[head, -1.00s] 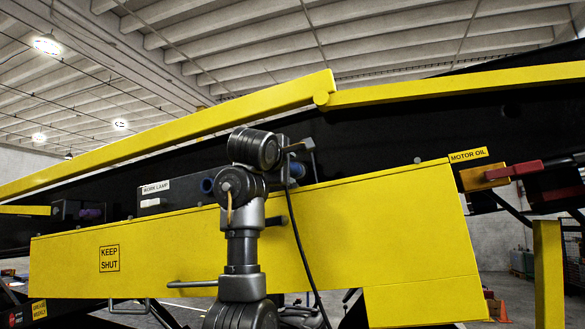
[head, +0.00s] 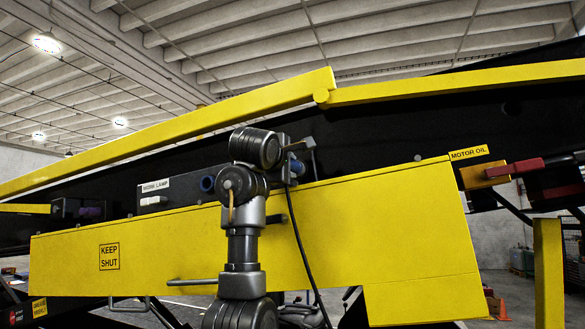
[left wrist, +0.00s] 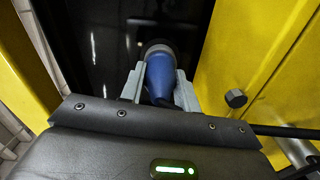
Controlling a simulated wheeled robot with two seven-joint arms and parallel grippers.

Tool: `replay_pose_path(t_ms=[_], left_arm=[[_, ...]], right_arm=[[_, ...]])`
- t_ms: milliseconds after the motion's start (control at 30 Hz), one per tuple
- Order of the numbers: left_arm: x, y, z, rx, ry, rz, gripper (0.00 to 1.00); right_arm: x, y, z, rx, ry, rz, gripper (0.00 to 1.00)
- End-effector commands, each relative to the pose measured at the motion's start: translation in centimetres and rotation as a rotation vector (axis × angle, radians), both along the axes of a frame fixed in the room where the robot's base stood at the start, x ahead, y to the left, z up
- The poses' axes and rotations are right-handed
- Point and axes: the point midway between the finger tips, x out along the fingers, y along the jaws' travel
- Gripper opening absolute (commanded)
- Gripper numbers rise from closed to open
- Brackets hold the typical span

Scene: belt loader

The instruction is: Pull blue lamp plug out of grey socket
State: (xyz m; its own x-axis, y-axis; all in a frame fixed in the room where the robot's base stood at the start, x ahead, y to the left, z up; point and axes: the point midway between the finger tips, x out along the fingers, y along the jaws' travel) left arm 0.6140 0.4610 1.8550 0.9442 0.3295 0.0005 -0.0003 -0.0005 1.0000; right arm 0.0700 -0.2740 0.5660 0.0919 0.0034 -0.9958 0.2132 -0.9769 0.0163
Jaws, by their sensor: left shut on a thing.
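The blue lamp plug (left wrist: 161,78) is between the two fingers of my left gripper (left wrist: 160,90) in the left wrist view. The fingers are shut on its sides. Its far end meets a round grey rim (left wrist: 157,46), which looks like the grey socket; I cannot tell whether the plug is fully seated. In the head view, a bit of the plug (head: 297,168) shows beside my left gripper (head: 290,155), mostly hidden by my arm. A black cable (head: 300,245) hangs below it. My right gripper is in neither view.
A yellow panel (head: 370,235) marked KEEP SHUT lies below and in front, with a handle. A yellow rail (head: 180,137) runs above. A bolt (left wrist: 236,98) sticks out right of the fingers.

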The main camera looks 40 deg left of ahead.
Motion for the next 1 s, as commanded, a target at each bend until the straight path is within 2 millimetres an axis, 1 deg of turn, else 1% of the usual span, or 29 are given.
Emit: replay_pose_path(t_ms=[567, 1000], left_arm=[[-1.0, -0.4, -0.1, 0.000, 0.000, 0.000, 0.00], [-1.1, -0.4, 0.0, 0.000, 0.000, 0.000, 0.00]], right_arm=[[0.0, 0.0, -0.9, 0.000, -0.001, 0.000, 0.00], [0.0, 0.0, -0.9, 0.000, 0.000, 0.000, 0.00]])
